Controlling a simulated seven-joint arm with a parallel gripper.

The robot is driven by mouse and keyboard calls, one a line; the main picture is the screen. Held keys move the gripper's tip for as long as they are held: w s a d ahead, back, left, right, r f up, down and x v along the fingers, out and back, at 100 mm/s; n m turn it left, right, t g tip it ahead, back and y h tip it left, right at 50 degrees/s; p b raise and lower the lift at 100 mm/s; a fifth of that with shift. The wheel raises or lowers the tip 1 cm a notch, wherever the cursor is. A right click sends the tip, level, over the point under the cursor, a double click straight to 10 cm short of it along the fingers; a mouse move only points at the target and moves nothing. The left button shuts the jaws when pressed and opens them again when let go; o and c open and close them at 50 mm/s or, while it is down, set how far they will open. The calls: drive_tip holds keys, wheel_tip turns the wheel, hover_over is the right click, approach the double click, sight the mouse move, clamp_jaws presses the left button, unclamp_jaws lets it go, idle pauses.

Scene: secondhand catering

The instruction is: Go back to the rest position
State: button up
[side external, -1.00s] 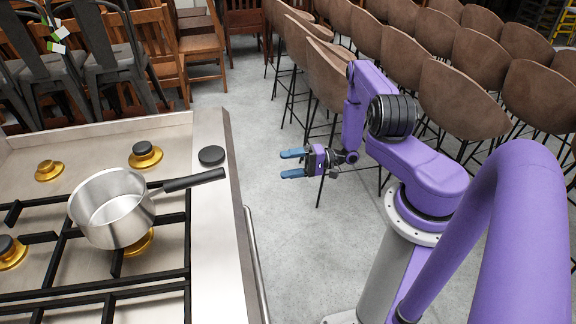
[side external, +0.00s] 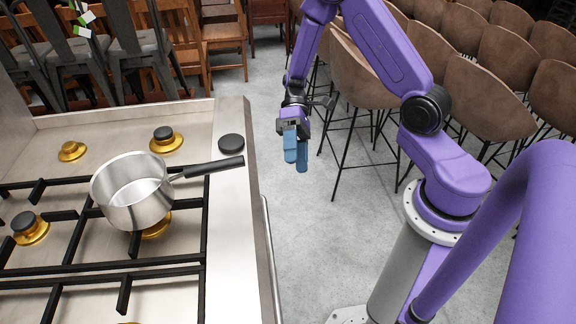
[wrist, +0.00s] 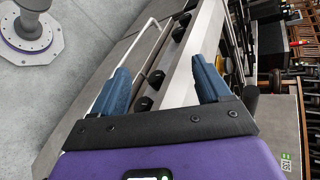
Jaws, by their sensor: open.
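My gripper (side external: 296,168) hangs with its blue fingers pointing down over the floor, to the right of the stove and apart from it. In the wrist view my gripper (wrist: 160,85) shows its two blue fingers spread apart with nothing between them. My purple arm reaches up from its grey base and bends down to the gripper. No separate mark for a rest position shows.
A steel saucepan (side external: 132,192) with a black handle sits on the stove (side external: 228,240). A rail runs along the stove's right edge. Brown bar stools (side external: 366,75) stand behind my arm, and wooden chairs (side external: 222,42) at the back. Grey floor (side external: 310,240) lies clear below my gripper.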

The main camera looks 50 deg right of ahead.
drive_tip(key=s+a+r+n+t+h, duration=0.2)
drive_tip(key=s+r+n+t+h, duration=0.5)
drive_tip(key=s+r, duration=0.4)
drive_tip(key=s+n+h, duration=0.1)
drive_tip(key=s+h, duration=0.1)
drive_tip(key=s, duration=0.3)
drive_tip(key=shift+s+n, duration=0.2)
drive_tip(key=shift+n, duration=0.2)
drive_tip(key=o, duration=0.4)
drive_tip(key=shift+o, duration=0.2)
drive_tip(key=w+d+f+m+g+y, duration=0.3)
drive_tip(key=w+f+m+y, duration=0.25)
drive_tip(key=w+m, duration=0.5)
drive_tip(key=w+d+f+m+g+y, duration=0.2)
drive_tip(key=w+d+f+m+y, duration=0.3)
drive_tip(key=w+m, duration=0.55)
drive_tip(key=w+d+f+m+t+y, duration=0.1)
drive_tip(key=w+d+f+m+t, duration=0.1)
drive_tip(key=d+f+m+t, duration=0.85)
drive_tip(key=w+d+f+m+t+y, duration=0.1)
drive_tip(key=d+f+m+t, duration=0.6)
drive_tip(key=d, duration=0.6)
drive_tip(key=r+x, duration=0.1)
drive_tip(key=x, duration=0.9)
drive_tip(key=shift+r+m, duration=0.2)
drive_tip(key=shift+m, duration=0.25)
